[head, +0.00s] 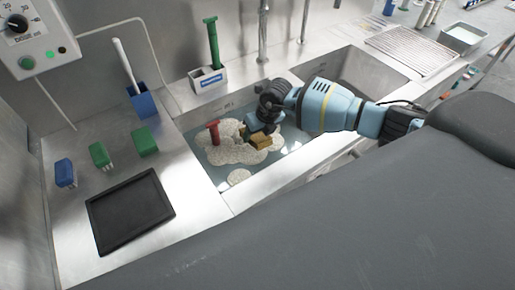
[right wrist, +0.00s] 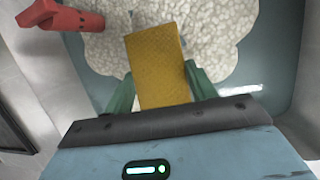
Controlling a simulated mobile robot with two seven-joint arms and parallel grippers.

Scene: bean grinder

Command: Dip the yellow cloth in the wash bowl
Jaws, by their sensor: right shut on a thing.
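The yellow cloth (head: 261,142) is a small block-like piece in my right gripper (head: 259,132). In the right wrist view the cloth (right wrist: 157,65) sits between the two green fingertips of the right gripper (right wrist: 160,90), which is shut on it. The wash bowl (head: 218,172) is the sunken basin with grey-blue water and patches of white foam (head: 238,153). The cloth is over the foam, inside the basin's outline. I cannot tell whether it touches the foam or water. My left gripper is not in view.
A red-handled tool (head: 213,131) stands in the foam left of the gripper. A holder with a green-handled brush (head: 213,45) is behind the basin. A black tray (head: 130,212), green and blue brushes (head: 100,155) and a blue cup (head: 143,102) are on the left counter.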

